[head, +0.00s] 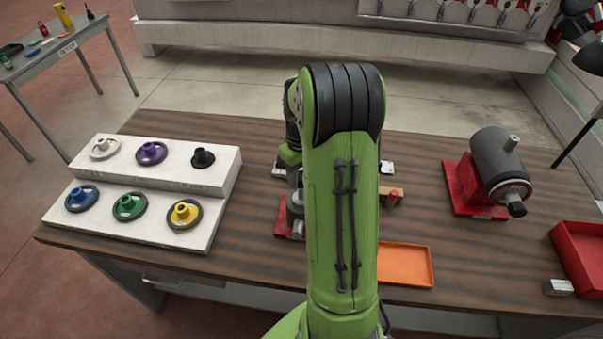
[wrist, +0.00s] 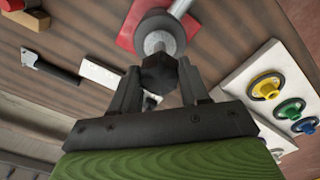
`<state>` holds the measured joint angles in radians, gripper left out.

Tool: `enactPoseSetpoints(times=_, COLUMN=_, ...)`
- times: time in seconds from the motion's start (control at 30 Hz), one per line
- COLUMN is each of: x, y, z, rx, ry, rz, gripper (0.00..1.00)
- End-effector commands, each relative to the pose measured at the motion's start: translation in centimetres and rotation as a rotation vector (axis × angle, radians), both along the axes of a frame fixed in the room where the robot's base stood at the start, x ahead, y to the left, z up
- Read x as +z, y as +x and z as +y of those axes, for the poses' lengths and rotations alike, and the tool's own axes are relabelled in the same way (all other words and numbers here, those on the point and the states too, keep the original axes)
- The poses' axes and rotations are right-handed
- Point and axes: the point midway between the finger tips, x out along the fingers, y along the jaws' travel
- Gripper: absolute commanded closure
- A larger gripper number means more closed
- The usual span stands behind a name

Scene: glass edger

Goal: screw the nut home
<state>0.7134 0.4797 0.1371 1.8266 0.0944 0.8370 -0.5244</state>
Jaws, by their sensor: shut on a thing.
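A dark hexagonal nut (wrist: 159,74) sits between the fingers of my gripper (wrist: 159,69) in the wrist view, and the gripper is shut on it. Just beyond the nut is the round grey end of the edger (wrist: 154,24), on a red base (wrist: 126,26). The nut overlaps the lower edge of this round end; I cannot tell how far it is on a thread. In the head view my green arm hides the gripper and the nut. There the edger's grey body (head: 294,207) and red base (head: 282,220) show only partly, left of the arm.
A white stepped rack (head: 215,225) with several coloured wheels stands at the left. A second grey machine (head: 497,158) on a red base stands at the right, with a red bin (head: 582,262) near it. An orange tray (head: 406,265) lies right of my arm.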

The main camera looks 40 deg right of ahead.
Motion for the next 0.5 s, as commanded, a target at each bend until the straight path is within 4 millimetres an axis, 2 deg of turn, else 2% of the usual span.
enactPoseSetpoints(times=0.4, x=-1.17, y=0.0, z=0.01, rx=0.0, ry=0.0, rz=0.0, gripper=0.87)
enactPoseSetpoints(times=0.43, x=-1.08, y=0.0, z=0.01, rx=0.0, ry=0.0, rz=0.0, gripper=0.5)
enactPoseSetpoints(times=0.5, x=-1.03, y=0.0, z=0.01, rx=0.0, ry=0.0, rz=0.0, gripper=0.4)
